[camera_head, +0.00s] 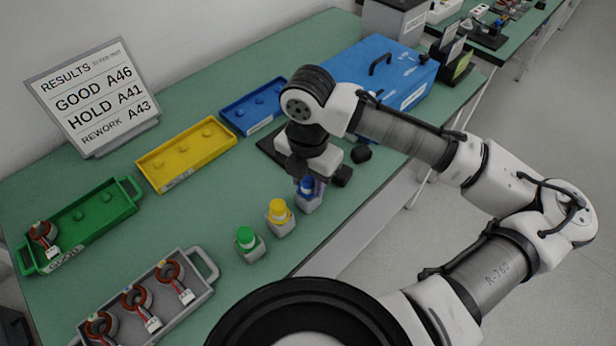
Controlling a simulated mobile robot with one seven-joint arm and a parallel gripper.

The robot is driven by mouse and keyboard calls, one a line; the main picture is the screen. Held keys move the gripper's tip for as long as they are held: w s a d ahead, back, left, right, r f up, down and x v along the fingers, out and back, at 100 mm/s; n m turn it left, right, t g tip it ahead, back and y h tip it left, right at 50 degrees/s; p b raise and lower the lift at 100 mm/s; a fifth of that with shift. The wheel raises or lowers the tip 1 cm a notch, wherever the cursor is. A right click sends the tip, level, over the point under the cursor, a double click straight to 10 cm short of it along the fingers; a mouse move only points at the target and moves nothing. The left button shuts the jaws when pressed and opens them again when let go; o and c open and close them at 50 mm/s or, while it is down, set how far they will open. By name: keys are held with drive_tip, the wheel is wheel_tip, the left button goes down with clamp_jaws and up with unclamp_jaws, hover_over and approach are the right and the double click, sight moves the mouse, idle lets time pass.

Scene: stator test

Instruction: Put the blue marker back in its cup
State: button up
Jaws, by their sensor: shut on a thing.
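The blue marker (306,186) is upright under my gripper (307,176), which points down and is shut on its upper part. A small grey cup (310,204) is directly below the blue marker, in line with it. I cannot tell from this view how deep the marker sits in the cup, or whether it hangs just above. The fingers partly hide the marker's top.
A yellow marker (279,208) and a green marker (245,238) stand in their own grey cups to the left. Green (100,225), yellow (186,160) and blue (250,108) trays, a grey tray (190,312), a sign (92,95) and a blue box (395,75) share the bench.

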drive_tip(key=shift+f, duration=0.35)
drive_tip(key=o, duration=1)
wheel_tip(320, 180, up, 13)
drive_tip(key=shift+f+b, duration=0.1)
drive_tip(key=shift+b, duration=0.3)
